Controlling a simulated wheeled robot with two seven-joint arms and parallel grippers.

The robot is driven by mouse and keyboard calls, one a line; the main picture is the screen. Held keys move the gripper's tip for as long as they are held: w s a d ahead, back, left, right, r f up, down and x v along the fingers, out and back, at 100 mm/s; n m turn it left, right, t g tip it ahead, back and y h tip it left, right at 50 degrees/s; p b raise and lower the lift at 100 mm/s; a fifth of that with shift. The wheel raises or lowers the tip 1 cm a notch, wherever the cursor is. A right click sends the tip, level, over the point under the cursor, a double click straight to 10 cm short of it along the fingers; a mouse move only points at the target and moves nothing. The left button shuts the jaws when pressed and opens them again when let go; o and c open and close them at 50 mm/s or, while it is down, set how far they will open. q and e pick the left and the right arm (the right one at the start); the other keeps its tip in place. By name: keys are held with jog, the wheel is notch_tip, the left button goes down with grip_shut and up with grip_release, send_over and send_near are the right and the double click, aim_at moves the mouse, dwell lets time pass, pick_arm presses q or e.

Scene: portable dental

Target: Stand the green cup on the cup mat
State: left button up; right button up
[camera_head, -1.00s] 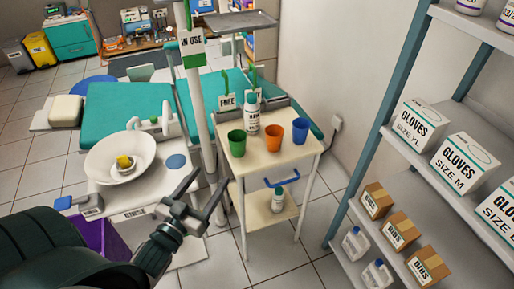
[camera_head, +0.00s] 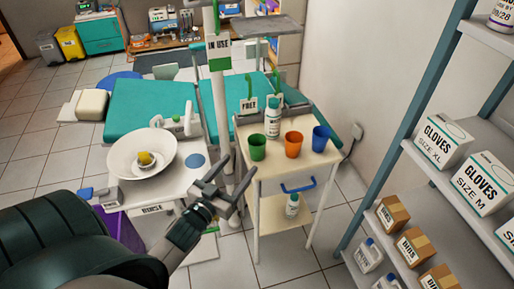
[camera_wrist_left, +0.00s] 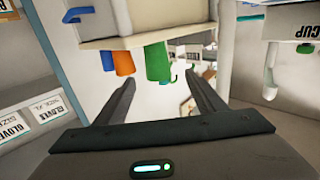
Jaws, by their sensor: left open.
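The green cup (camera_head: 257,147) stands upright on the top of the white cart, at the left of a row with an orange cup (camera_head: 293,144) and a blue cup (camera_head: 320,138). A flat round blue mat (camera_head: 194,161) lies on the white unit beside the basin, with nothing on it. My left gripper (camera_head: 232,175) is open and empty, in front of the cart's left side and below the green cup in the picture. The left wrist view is upside down; the green cup (camera_wrist_left: 157,61) shows beyond the fingers, between their lines. My right gripper is not in view.
A white bottle (camera_head: 273,118) stands close behind the green cup on the cart (camera_head: 275,168). A white pole (camera_head: 221,110) rises between unit and cart. The basin (camera_head: 122,153) is left of the mat. Shelves with glove boxes (camera_head: 443,142) stand at the right.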

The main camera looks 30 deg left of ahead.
aim_at(253, 152)
pick_arm(q)
jog(key=w, duration=0.5)
jog(key=shift+w+a+p, duration=0.1)
jog(key=shift+a+p, duration=0.05)
jog(key=shift+p, duration=0.15)
jog(key=shift+w, duration=0.4)
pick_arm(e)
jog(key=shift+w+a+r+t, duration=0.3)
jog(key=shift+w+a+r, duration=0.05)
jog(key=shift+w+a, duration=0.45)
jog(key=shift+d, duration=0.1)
pick_arm(q)
jog(key=shift+w, duration=0.6)
jog(key=w+p, duration=0.1)
jog(key=w, duration=0.2)
jog(key=shift+f, duration=0.2)
jog(key=shift+w, duration=0.5)
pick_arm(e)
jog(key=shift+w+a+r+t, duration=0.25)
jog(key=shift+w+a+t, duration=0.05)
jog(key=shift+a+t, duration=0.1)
